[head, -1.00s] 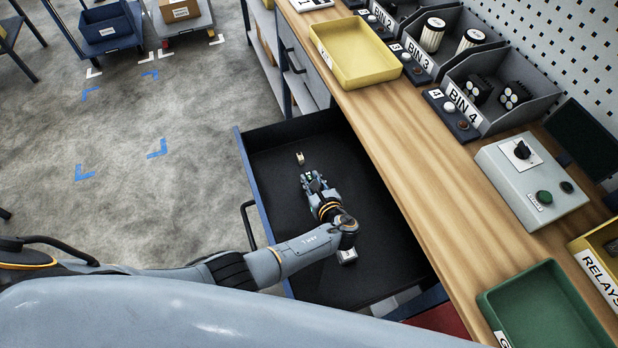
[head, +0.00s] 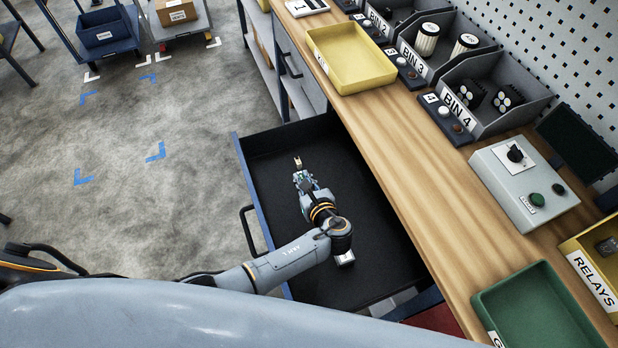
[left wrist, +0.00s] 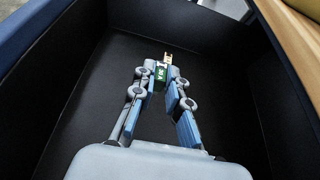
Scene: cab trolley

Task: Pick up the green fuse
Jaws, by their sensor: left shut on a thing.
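The green fuse (left wrist: 161,74) is a small green block with a pale label. It shows between the fingertips of my left gripper (left wrist: 160,84) in the left wrist view. In the head view my left gripper (head: 300,178) is low inside the open drawer and shut on the fuse, which its fingers mostly hide. A small cream-coloured piece (head: 297,163) is just beyond the fingertips; it also shows in the left wrist view (left wrist: 169,57). I cannot tell whether it touches the fuse. My right gripper is not in view.
The drawer (head: 262,150) has dark walls and a mostly bare floor. A pale block (head: 345,258) lies under my left wrist. The wooden bench (head: 430,150) borders the drawer on the right, with a yellow tray (head: 350,82) and a green tray (head: 540,310) on it.

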